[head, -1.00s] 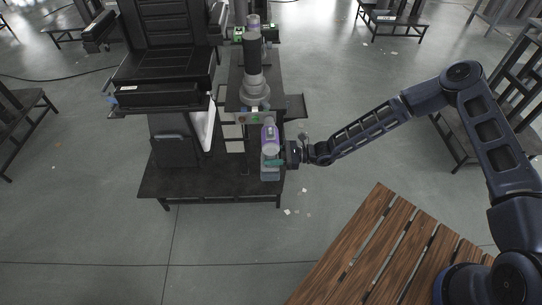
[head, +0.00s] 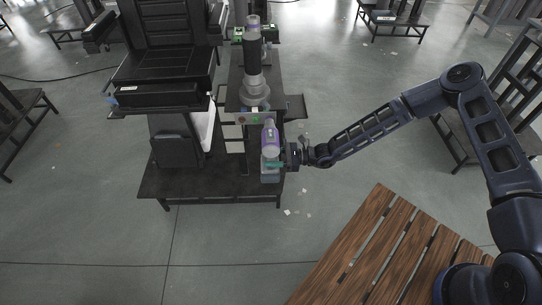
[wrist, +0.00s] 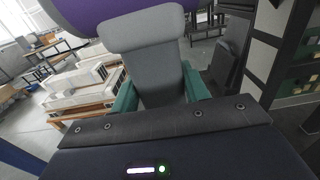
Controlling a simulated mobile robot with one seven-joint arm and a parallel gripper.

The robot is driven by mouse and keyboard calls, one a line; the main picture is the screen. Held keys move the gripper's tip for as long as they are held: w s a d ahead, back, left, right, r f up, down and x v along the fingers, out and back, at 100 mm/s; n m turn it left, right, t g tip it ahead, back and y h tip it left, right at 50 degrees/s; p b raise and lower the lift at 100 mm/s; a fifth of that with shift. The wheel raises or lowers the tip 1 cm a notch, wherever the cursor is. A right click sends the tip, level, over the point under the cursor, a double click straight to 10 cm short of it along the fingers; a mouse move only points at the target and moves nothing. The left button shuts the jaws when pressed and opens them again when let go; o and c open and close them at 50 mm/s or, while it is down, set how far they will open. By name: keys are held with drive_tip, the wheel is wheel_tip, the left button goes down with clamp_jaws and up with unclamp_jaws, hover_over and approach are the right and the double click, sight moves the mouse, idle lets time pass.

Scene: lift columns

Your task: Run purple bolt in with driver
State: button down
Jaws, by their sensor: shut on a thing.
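The driver (head: 270,135), with a purple body and a grey lower part, is upright at the front right of the dark column stand. My gripper (head: 274,164), with teal fingers, is shut on its grey grip from the right side. In the wrist view the grey grip (wrist: 155,65) lies between the teal fingers (wrist: 125,97), with the purple body (wrist: 75,12) at the top left. The driver's tip points away toward the stand's front edge; whether it touches anything cannot be told. I cannot make out the purple bolt, perhaps hidden by the driver.
The lift column (head: 252,55), dark with purple and grey parts, stands behind the driver. A black seat (head: 165,60) is to its left. A low dark platform (head: 215,185) lies below. A brown slatted table (head: 375,255) is at the lower right, with open floor between.

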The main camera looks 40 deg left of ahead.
drive_tip(key=shift+s+d, duration=1.35)
drive_tip(key=shift+s, duration=0.1)
drive_tip(key=shift+s+d, duration=1.4)
